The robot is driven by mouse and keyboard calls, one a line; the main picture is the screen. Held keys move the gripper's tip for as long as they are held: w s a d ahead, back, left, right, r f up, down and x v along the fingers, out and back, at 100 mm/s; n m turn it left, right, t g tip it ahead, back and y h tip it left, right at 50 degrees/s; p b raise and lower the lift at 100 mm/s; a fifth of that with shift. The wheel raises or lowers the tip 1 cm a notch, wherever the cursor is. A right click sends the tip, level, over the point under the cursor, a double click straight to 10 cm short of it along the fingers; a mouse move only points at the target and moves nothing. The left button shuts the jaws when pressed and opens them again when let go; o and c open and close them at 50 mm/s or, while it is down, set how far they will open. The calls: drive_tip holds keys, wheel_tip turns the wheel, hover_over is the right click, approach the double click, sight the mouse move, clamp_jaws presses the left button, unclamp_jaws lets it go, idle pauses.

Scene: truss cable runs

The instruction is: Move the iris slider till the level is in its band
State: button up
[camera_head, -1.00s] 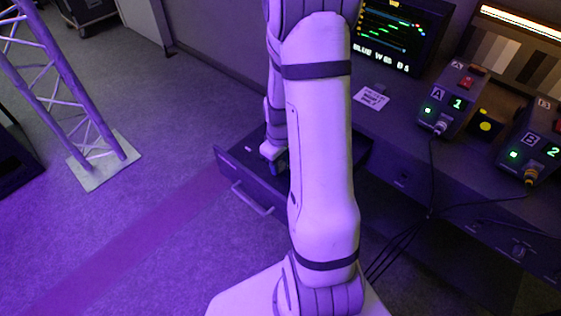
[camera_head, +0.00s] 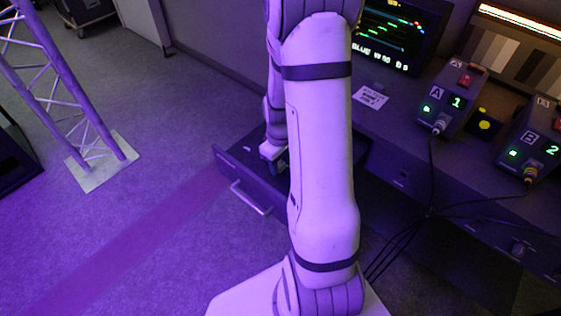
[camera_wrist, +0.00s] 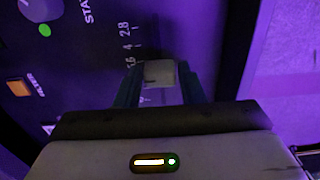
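The iris slider's pale grey knob (camera_wrist: 160,73) stands on a dark panel (camera_wrist: 75,75) beside a printed scale with 2.8 and 4 readable. My gripper (camera_wrist: 160,82) has one dark finger on each side of the knob, close against it, and looks shut on it. The fingers hide part of the slot and the lower scale. In the head view my gripper (camera_head: 277,163) reaches down into an open drawer (camera_head: 252,180); my arm hides much of it. A monitor (camera_head: 398,32) shows coloured traces and blurred text beginning "BLUE".
A paper card (camera_head: 370,97) lies near the monitor. In the wrist view an orange button (camera_wrist: 18,87) and a round knob (camera_wrist: 41,8) are at left. A truss (camera_head: 65,90) stands on open floor.

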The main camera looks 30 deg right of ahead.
sight(280, 164)
drive_tip(key=o, duration=0.3)
wheel_tip(280, 164, up, 8)
drive_tip(key=shift+f+p, duration=0.1)
drive_tip(key=shift+p, duration=0.25)
idle(0.5)
drive_tip(key=s+a+r+m+t+p, duration=0.1)
drive_tip(key=s+a+r+m, duration=0.1)
drive_tip(key=s+a+r, duration=0.4)
drive_tip(key=s+a+r+m+t+p, duration=0.1)
drive_tip(key=s+a+r, duration=0.5)
drive_tip(key=r, duration=0.6)
drive_tip(key=shift+r+m+t+p, duration=0.3)
drive_tip(key=shift+m+p, duration=0.2)
drive_tip(key=shift+p, duration=0.3)
drive_tip(key=shift+s+a, duration=0.1)
